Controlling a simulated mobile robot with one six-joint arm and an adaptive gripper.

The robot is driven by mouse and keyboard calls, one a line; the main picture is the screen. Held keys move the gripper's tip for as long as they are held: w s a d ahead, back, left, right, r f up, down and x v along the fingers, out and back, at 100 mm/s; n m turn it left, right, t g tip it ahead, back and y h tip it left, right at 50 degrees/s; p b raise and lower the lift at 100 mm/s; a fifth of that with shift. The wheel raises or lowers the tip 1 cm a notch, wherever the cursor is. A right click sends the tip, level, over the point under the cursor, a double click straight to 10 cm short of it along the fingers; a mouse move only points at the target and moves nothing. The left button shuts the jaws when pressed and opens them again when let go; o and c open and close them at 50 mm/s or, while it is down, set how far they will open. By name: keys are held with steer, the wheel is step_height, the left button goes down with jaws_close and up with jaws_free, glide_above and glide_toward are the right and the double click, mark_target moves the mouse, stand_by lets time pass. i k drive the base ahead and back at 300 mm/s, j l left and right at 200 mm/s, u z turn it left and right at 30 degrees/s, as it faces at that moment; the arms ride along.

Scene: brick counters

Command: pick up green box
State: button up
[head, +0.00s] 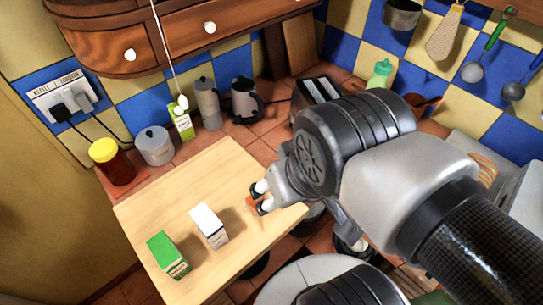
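A green box (168,255) stands upright on the light wooden board (150,205), at its near left part. It has a green top and a white and green printed side. My gripper (256,200) hangs over the right part of the board, apart from the green box and to its upper right. The gripper is small and seen from the side, so whether its fingers are apart is unclear. A small orange-brown patch shows at the fingertips; I cannot tell what it is.
A white box (209,226) stands between the green box and my gripper. Behind the board are a yellow-lidded jar (113,162), a grey canister (154,146), a green-white carton (181,122) and a coffee pot (246,101). The board's left and far parts are clear.

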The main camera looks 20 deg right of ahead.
mark_target(170, 259)
steer(key=u, duration=1.3)
steer(key=i+j+u, duration=0.15)
steer(key=j, duration=0.2)
steer(key=i+j+u, duration=0.2)
steer(key=j, duration=0.15)
steer(key=k, duration=0.1)
